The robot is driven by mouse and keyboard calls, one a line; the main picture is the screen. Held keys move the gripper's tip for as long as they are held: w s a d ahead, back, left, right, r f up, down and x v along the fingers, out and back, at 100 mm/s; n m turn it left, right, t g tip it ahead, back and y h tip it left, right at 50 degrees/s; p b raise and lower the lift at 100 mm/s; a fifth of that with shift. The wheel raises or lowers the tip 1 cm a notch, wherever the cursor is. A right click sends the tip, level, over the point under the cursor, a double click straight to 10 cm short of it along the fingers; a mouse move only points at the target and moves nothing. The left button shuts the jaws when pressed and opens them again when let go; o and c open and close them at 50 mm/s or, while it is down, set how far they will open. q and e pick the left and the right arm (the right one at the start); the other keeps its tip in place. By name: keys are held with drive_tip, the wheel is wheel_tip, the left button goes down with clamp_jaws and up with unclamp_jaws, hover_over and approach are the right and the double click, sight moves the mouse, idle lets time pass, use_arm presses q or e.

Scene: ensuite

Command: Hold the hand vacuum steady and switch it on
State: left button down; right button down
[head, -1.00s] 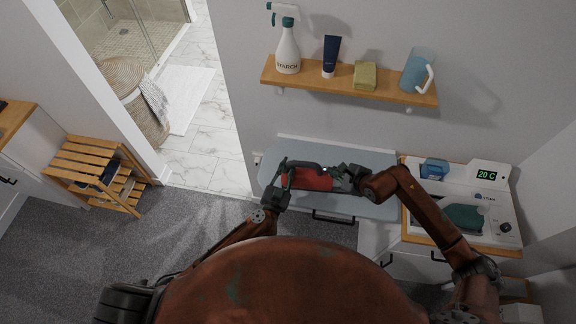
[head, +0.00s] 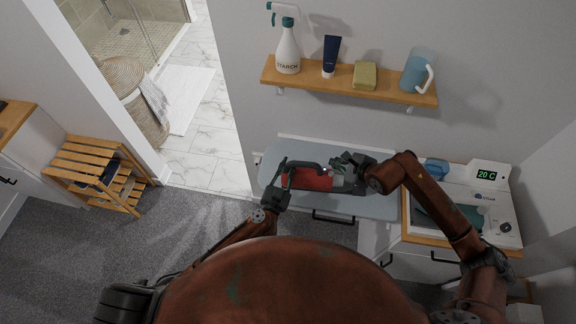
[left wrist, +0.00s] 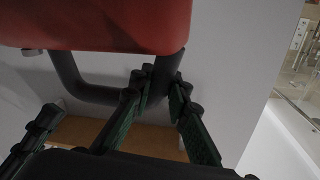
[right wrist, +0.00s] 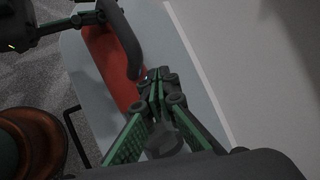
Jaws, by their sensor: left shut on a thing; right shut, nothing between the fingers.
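The hand vacuum (head: 312,180) has a red body and a dark looped handle. It is over the pale blue-grey board (head: 385,208) against the wall. My left gripper (head: 285,172) is shut on the dark handle at the vacuum's left end; the left wrist view shows its fingers (left wrist: 162,82) around the handle under the red body (left wrist: 110,22). My right gripper (head: 345,160) is shut and empty beside the vacuum's right part. In the right wrist view its closed fingertips (right wrist: 155,80) are close to the handle's free end; contact is unclear. No switch can be made out.
A wall shelf (head: 345,90) above holds a spray bottle (head: 287,50), a dark tube (head: 330,56), a sponge (head: 365,75) and a blue jug (head: 417,70). A slatted wooden stool (head: 97,170) is at left.

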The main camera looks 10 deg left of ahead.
use_arm(q)
drive_tip(key=c, duration=1.8)
unclamp_jaws()
drive_tip(key=shift+o, duration=0.2)
drive_tip(key=s+a, duration=0.2)
drive_tip(key=s, duration=0.9)
drive_tip(key=shift+s+a, duration=0.15)
drive_tip(key=shift+s, duration=0.25)
